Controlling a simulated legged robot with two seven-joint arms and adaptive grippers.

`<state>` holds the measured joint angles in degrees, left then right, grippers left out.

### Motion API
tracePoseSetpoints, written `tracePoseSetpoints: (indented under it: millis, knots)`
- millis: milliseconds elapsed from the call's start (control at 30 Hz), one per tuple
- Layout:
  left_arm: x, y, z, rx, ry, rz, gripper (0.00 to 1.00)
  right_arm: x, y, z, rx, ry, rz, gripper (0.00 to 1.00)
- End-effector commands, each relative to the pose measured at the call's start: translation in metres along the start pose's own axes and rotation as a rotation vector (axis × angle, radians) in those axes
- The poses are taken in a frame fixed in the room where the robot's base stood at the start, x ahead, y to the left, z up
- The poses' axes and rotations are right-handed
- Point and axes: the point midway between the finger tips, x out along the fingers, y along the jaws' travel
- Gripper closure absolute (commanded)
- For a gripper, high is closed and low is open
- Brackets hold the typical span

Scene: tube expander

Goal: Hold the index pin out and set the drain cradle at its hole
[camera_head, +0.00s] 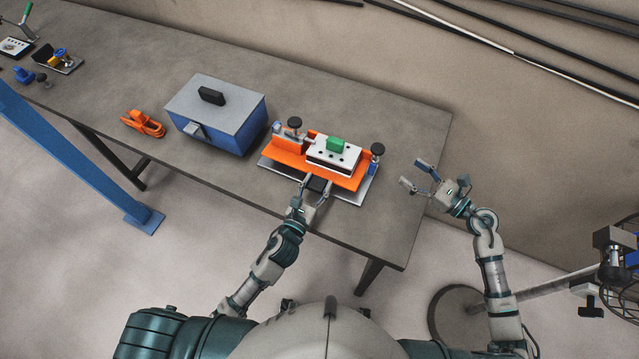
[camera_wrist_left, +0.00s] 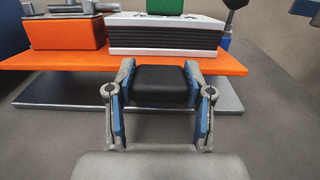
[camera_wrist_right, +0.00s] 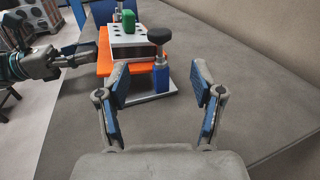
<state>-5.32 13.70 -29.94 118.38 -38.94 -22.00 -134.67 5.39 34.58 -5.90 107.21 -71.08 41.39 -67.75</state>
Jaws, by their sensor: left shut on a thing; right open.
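An orange plate (camera_head: 345,181), apparently the drain cradle, lies over a grey metal base plate (camera_head: 268,169) near the table's front edge. A white-topped block (camera_head: 347,160) with holes and a green knob (camera_head: 336,144) stands on it. My left gripper (camera_head: 317,184) is shut on a black block (camera_wrist_left: 160,88) at the front of the orange plate, one finger on each side. This block appears to be the index pin's handle; the pin itself and its hole are hidden. My right gripper (camera_head: 418,177) is open and empty, right of the fixture; its fingers show in the right wrist view (camera_wrist_right: 160,75).
Dark-knobbed posts stand at the fixture's back left (camera_head: 294,123) and right end (camera_head: 377,150). A blue box with grey lid (camera_head: 220,105) is close on the left, with an orange tool (camera_head: 143,123) beyond. The table's right end is clear.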

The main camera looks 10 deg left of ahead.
Motion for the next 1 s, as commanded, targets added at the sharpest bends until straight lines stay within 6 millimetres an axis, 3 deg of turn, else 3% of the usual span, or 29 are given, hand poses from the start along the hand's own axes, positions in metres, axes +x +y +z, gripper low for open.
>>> tracePoseSetpoints:
  millis: [600, 800, 1000]
  knots:
    - [-0.001, -0.001, 0.000, -0.001, 0.001, -0.002, 0.90, 0.099, -0.001, 0.001, 0.002, -0.002, -0.002, 0.33]
    - [-0.001, -0.001, 0.000, -0.001, 0.001, -0.002, 0.90, 0.116, -0.001, 0.000, 0.003, -0.001, -0.002, 0.33]
    - [-0.001, -0.001, 0.000, -0.002, 0.000, -0.002, 0.90, 0.121, 0.000, 0.000, 0.002, -0.001, -0.002, 0.33]
